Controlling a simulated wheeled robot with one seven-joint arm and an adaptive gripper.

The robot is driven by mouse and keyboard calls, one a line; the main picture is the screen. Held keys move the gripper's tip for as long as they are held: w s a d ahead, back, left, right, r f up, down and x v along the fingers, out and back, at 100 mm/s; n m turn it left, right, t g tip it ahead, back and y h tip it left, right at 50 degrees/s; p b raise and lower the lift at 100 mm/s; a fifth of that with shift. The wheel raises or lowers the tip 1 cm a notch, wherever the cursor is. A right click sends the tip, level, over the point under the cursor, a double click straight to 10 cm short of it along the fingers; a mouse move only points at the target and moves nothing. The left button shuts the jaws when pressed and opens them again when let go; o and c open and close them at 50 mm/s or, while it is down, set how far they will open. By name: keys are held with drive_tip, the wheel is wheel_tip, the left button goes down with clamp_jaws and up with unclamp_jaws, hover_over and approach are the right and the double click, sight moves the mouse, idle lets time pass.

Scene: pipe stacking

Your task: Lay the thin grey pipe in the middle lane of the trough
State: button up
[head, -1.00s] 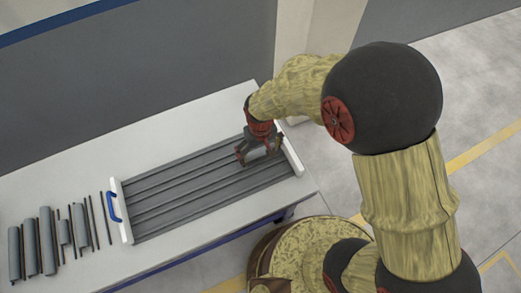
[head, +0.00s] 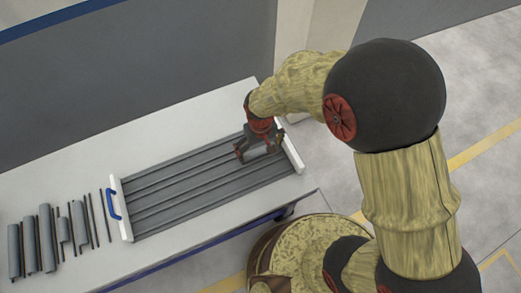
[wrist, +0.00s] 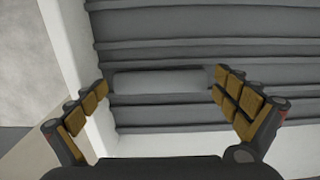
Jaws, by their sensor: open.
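The trough (head: 292,152) is a grey ribbed tray with long lanes and white end walls, lying on the white table. My gripper (head: 257,150) is over its right end. In the wrist view, my gripper (wrist: 160,88) is open, its yellow-padded fingers wide apart. A short, smooth light grey pipe (wrist: 160,82) lies between the fingertips, along the lanes; its ends are close to the fingers. I cannot tell whether they touch. My gripper hides the pipe's lane in the head view, so I cannot tell which lane it is over.
A blue handle (head: 113,205) is on the trough's left end wall. The table (head: 130,150) behind the trough is clear. A grey wall rises behind the table.

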sight(261, 153)
wheel_tip(261, 153, up, 11)
idle(0.4)
drive_tip(key=shift+r, duration=0.1)
idle(0.3)
drive_tip(key=s+d+r+m+t, duration=0.1)
drive_tip(key=s+d+r+t, duration=0.1)
drive_tip(key=d+r, duration=0.4)
drive_tip(key=s+d+r+m+t+p, duration=0.1)
drive_tip(key=s+d+r+m, duration=0.1)
drive_tip(key=s+d+r, duration=0.3)
drive_tip(key=s+d+r+m+t, duration=0.2)
drive_tip(key=s+d+r, duration=0.2)
drive_tip(key=d+r, duration=0.4)
wheel_tip(261, 153, up, 4)
drive_tip(key=shift+d+r+t+p, duration=0.1)
drive_tip(key=shift+d+t+p, duration=0.2)
drive_tip(key=shift+p, duration=0.1)
drive_tip(key=shift+c, duration=0.7)
